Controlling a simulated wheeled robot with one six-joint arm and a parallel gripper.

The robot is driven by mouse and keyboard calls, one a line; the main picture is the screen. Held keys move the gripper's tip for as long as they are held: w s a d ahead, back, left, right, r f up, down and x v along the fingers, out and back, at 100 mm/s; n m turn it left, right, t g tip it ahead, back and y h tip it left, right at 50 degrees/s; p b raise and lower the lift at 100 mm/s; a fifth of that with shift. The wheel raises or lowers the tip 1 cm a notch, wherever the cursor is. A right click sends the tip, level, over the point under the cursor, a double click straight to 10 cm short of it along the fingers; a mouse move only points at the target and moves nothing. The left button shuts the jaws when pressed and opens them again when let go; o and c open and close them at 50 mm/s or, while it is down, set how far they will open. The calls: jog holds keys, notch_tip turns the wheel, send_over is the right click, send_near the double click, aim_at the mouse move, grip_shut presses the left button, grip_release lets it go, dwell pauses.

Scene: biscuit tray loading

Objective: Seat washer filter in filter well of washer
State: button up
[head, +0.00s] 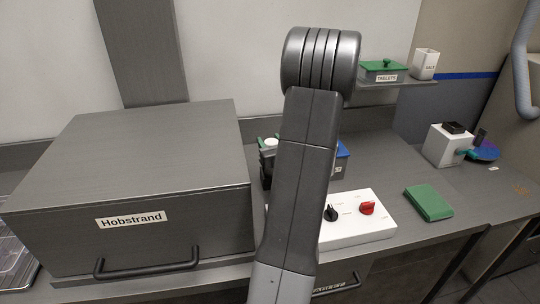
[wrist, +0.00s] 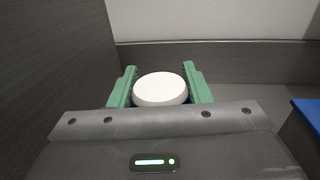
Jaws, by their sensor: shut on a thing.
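My gripper (wrist: 160,72) has green fingers shut on a round white-topped piece (wrist: 160,89), which looks like the washer filter. In the head view, the same white top (head: 271,142) shows between the green fingers, just right of the large grey box and partly behind my arm. That box (head: 130,160), labelled Hobstrand with a dark bar handle, may be the washer; its front is down. I cannot see a filter well in either view. The lower part of the held piece is hidden by my gripper.
A white control panel (head: 370,234) with a black and a red knob lies on the counter. A green cloth (head: 428,203) lies to its right. A blue-edged container (head: 343,150) stands behind my arm.

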jog(key=shift+f+b, duration=0.75)
jog(key=shift+f, duration=1.05)
jog(key=shift+f, duration=0.15)
jog(key=o, duration=1.3)
jog(key=shift+r, duration=0.25)
jog(key=b+v, duration=0.2)
jog(key=v, duration=1)
